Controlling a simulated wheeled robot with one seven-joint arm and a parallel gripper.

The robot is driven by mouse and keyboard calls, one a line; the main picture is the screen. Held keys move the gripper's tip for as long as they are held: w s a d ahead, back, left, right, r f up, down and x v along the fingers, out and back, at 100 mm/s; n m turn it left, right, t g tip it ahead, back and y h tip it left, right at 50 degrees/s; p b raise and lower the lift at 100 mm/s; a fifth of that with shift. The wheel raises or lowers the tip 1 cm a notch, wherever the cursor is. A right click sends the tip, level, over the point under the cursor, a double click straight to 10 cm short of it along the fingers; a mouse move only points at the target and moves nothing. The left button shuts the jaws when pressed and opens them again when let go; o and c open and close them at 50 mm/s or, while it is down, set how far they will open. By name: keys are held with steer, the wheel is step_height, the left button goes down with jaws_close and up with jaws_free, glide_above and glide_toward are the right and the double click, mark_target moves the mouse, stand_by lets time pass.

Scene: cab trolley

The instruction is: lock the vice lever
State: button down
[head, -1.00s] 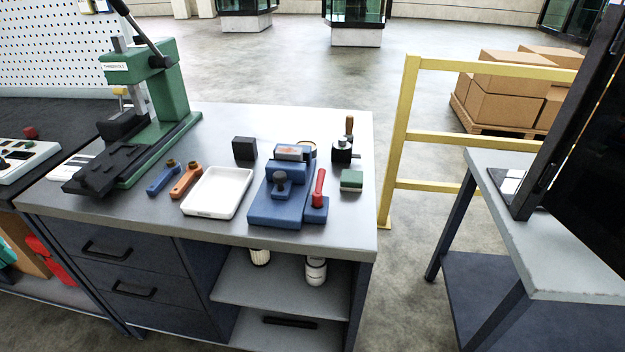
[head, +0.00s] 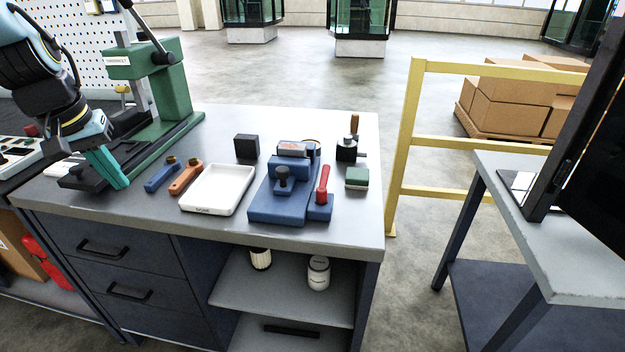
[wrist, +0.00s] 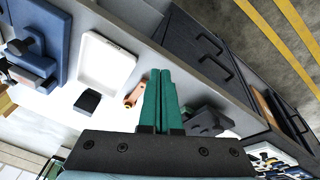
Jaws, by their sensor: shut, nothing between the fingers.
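The blue vice (head: 284,193) sits on the workbench right of the white tray, and its body also shows at the left edge of the wrist view (wrist: 40,40). Its red-handled lever (head: 323,184) stands up at a tilt on the right side of the vice. My gripper (head: 120,184) is at the left of the bench, in front of the green press and well away from the vice. Its teal fingers (wrist: 161,95) are together, with nothing between them. The lever is not clearly visible in the wrist view.
Between my gripper and the vice lie a blue tool (head: 161,174), an orange tool (head: 186,178) and a white tray (head: 217,190). The green press (head: 165,95) stands behind my gripper. A black block (head: 246,146) and a green block (head: 357,178) stand near the vice.

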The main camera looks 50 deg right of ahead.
steer(key=s+d+f+m+g+h+b, duration=0.1)
steer(key=s+d+m+h+b, duration=0.2)
steer(key=d, duration=1.2)
steer(key=m+g+b, duration=0.3)
steer(key=m, duration=0.1)
glide_toward(324, 182)
steer(key=shift+h, duration=0.4)
steer(key=w+r, duration=0.1)
steer(key=w, duration=0.1)
steer(key=w+r, duration=0.1)
steer(key=w, duration=0.1)
steer(key=shift+r, duration=0.1)
steer(key=shift+d+p, duration=0.1)
steer(key=shift+p, duration=0.2)
steer(key=p+x, duration=0.1)
steer(key=x, duration=0.4)
steer(key=p+x, duration=0.1)
steer(key=x, duration=0.4)
steer(key=shift+w, duration=0.25)
